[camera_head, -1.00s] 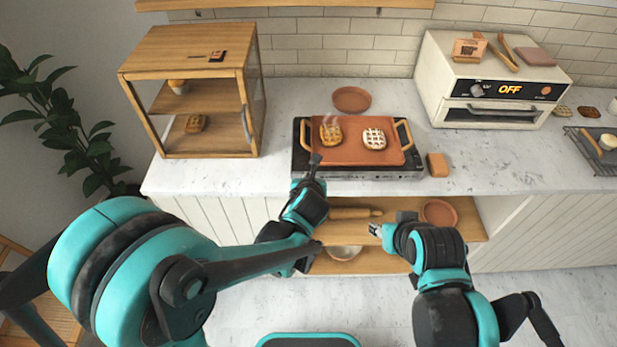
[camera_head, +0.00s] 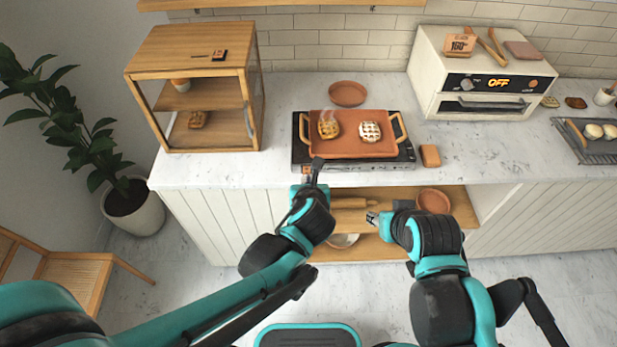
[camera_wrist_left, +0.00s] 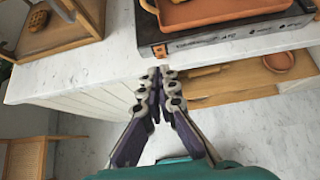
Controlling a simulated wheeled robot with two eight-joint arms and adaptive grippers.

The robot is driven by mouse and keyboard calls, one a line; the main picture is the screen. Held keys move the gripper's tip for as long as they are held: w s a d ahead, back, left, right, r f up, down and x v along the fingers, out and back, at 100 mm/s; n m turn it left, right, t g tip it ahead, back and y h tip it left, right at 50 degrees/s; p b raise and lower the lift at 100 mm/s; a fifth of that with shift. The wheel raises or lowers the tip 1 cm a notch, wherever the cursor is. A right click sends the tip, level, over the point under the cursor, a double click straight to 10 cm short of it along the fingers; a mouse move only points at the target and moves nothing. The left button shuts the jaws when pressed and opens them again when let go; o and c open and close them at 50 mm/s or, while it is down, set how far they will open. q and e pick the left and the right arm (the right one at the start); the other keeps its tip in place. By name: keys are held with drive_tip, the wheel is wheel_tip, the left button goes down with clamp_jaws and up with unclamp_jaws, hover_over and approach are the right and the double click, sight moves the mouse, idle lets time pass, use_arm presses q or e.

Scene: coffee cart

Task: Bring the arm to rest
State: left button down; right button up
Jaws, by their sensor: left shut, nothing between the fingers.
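My left gripper (camera_head: 317,168) is shut and empty just in front of the counter's front edge, near the griddle. It also shows shut in the left wrist view (camera_wrist_left: 160,75), with nothing between its fingers. My right gripper (camera_head: 372,219) is in front of the open shelf below the counter, its fingers small in the view. I cannot tell whether it is open or shut.
A griddle (camera_head: 298,168) bears an orange tray (camera_head: 350,148) with two waffles. A wooden cabinet (camera_head: 190,50) stands left, a toaster oven (camera_head: 424,85) right. A rolling pin (camera_head: 350,203) lies on the shelf. A chair (camera_head: 80,268) and potted plant (camera_head: 135,212) stand left.

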idle(0.5)
use_arm(q)
drive_tip(key=s+a+m+g+b, duration=0.1)
drive_tip(key=s+a+m, duration=0.3)
drive_tip(key=m, duration=0.8)
drive_tip(key=s+a+m+g+b, duration=0.1)
drive_tip(key=s+a+m, duration=0.3)
drive_tip(key=a+m, duration=0.4)
drive_tip(key=s+a+m+g+b, duration=0.1)
drive_tip(key=s+a+m, duration=0.3)
drive_tip(key=m, duration=1.2)
drive_tip(key=a, duration=0.2)
drive_tip(key=shift+a+f, duration=0.3)
drive_tip(key=shift+a, duration=0.05)
